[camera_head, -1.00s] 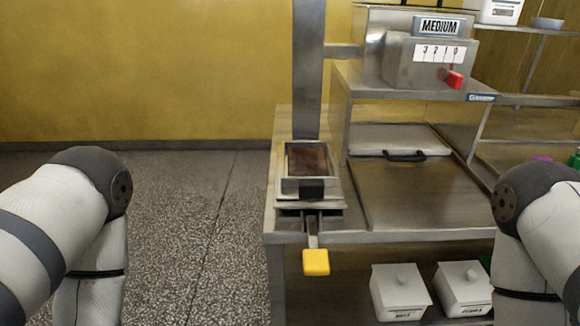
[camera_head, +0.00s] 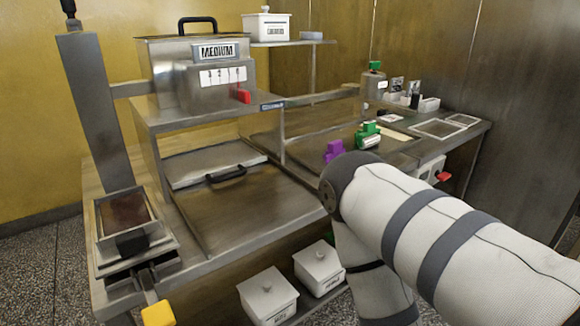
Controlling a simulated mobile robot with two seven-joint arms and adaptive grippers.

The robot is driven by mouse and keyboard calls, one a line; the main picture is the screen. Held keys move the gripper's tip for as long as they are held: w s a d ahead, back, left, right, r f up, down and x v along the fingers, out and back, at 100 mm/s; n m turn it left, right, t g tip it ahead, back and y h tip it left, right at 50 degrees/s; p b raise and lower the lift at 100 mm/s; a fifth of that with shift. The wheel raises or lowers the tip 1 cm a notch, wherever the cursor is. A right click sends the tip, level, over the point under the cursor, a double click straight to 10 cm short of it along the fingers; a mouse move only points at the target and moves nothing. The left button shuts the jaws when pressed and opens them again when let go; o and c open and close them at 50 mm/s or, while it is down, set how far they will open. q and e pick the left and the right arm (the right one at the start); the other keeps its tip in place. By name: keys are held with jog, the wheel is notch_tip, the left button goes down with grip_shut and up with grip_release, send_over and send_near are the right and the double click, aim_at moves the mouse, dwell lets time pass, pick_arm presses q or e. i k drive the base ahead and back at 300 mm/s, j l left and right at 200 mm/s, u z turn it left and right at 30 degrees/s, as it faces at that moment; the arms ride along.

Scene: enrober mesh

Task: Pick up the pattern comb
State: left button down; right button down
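I cannot tell for sure which thing is the pattern comb. A small purple piece (camera_head: 333,151) stands on the steel counter, partly behind my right arm. A green piece with a white label (camera_head: 368,136) stands just right of it. My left arm and gripper are out of view.
The steel machine (camera_head: 208,85) marked MEDIUM stands on a raised shelf at left. A tray with dark brown content (camera_head: 127,214) and a yellow-ended handle (camera_head: 158,313) are at lower left. Lidded white bins (camera_head: 267,296) sit below.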

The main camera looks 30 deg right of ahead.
aim_at(335, 149)
jog(key=z, duration=1.15)
jog(key=i+l+u, duration=0.1)
jog(key=l+u, duration=0.15)
